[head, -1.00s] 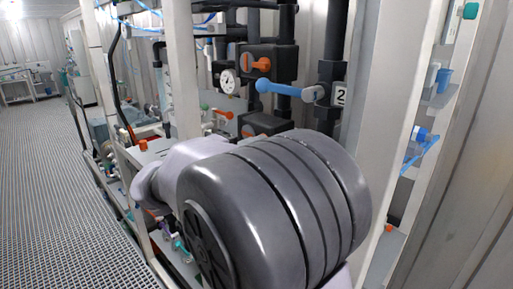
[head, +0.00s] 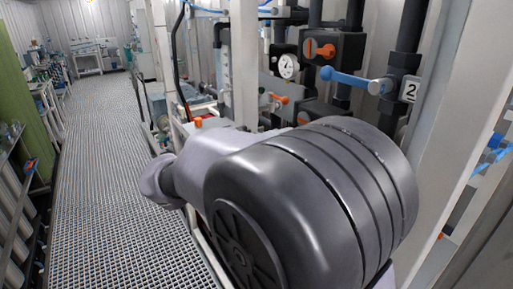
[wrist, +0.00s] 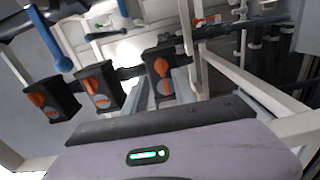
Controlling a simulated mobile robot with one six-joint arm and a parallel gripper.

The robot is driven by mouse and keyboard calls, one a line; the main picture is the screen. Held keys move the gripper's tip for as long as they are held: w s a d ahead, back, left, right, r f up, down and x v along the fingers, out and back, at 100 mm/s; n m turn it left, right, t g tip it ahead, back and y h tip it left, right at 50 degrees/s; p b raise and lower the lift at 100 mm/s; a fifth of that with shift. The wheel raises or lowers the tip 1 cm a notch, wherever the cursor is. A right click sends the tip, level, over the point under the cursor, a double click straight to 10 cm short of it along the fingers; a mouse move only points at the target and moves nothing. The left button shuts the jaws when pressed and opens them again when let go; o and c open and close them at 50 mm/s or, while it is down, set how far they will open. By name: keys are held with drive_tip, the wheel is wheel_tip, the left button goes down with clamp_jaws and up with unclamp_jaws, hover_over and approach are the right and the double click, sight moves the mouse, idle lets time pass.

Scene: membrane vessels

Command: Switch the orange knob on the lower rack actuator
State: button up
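In the head view, a black actuator with an orange knob (head: 319,48) is mounted on the rack piping. Below it, a lower black actuator (head: 322,111) shows only its upper part, with a bit of orange (head: 303,118); my arm hides the rest. In the wrist view, several black actuators carry orange knobs: left (wrist: 37,100), middle (wrist: 91,84) and right (wrist: 161,67). I cannot tell which of these is the lower one. My lilac-grey wrist housing with a green light and a dark front edge fills the bottom of the wrist view. I see no distinct fingertips, and nothing held.
A blue lever valve (head: 345,77) sticks out beside the actuators, near a tag "2". A gauge (head: 288,66) is left of them. White rack posts (head: 243,65) stand close to my arm. The grated floor aisle (head: 110,180) at left is clear.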

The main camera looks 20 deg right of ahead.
drive_tip(key=s+a+p, duration=0.1)
drive_tip(key=a, duration=0.7)
drive_tip(key=shift+a, duration=0.25)
drive_tip(key=shift+s, duration=0.1)
